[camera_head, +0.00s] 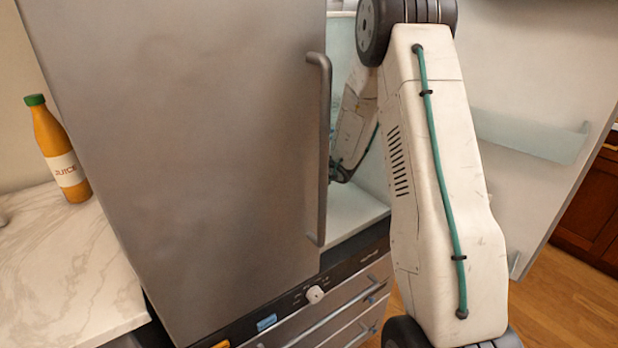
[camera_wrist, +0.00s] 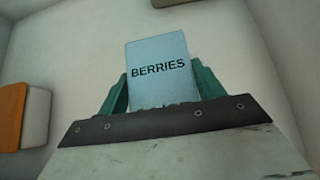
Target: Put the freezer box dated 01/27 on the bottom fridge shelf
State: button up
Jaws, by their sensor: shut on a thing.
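A light blue box (camera_wrist: 157,88) marked BERRIES is held between the teal fingers of my gripper (camera_wrist: 160,74) in the wrist view. No date shows on its visible face. My gripper is shut on it, with pale fridge walls around. In the head view my arm reaches into the fridge through the opening beside the steel door (camera_head: 190,150), which hides my gripper and the box. A pale bottom surface (camera_head: 352,214) of the fridge interior shows low in the opening. I cannot tell whether the held box touches any shelf.
In the wrist view an orange-and-white box (camera_wrist: 35,117) is at the left and a pale box with a tan face (camera_wrist: 90,3) is at the top edge. An open door with a clear bin (camera_head: 530,137) is at the right. A juice bottle (camera_head: 60,155) stands on the marble counter (camera_head: 60,270).

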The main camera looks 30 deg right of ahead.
jog(key=o, duration=1.4)
jog(key=shift+c, duration=0.2)
jog(key=shift+r, duration=0.2)
jog(key=v, duration=0.4)
jog(key=shift+s+r, duration=0.25)
jog(key=shift+s, duration=0.05)
jog(key=s, duration=1.2)
jog(key=shift+d, duration=0.2)
jog(key=shift+s, duration=0.1)
